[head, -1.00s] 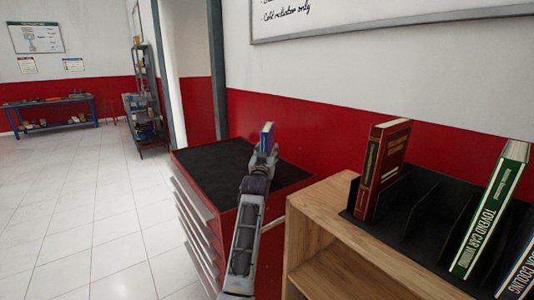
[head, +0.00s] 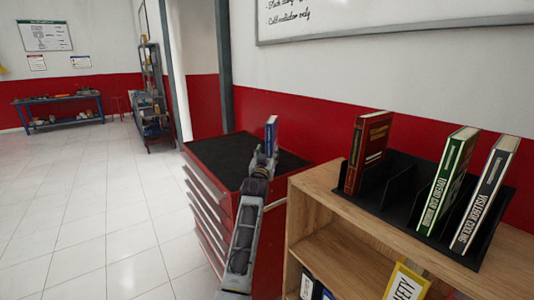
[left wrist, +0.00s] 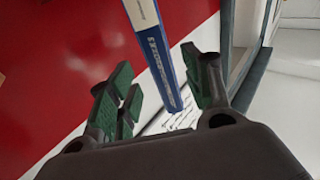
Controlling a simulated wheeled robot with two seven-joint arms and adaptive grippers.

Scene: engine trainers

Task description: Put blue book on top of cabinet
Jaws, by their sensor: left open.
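The blue book (head: 271,132) stands upright at the red tool cabinet (head: 205,183), over its black top. The book's foot is hidden behind my left gripper (head: 266,154), so I cannot tell if it rests on the top. The book's blue and white side (left wrist: 155,65) also shows in the left wrist view, in line with the gap between the green-padded fingers. My left gripper is open, with visible space between the pads and the book. My right gripper is not in view.
A wooden shelf (head: 330,205) stands right of the cabinet. Its black rack (head: 400,190) holds a red book (head: 367,150), a green book (head: 447,180) and a dark book (head: 485,195). Much of the cabinet's black top is bare. White tiled floor lies open at left.

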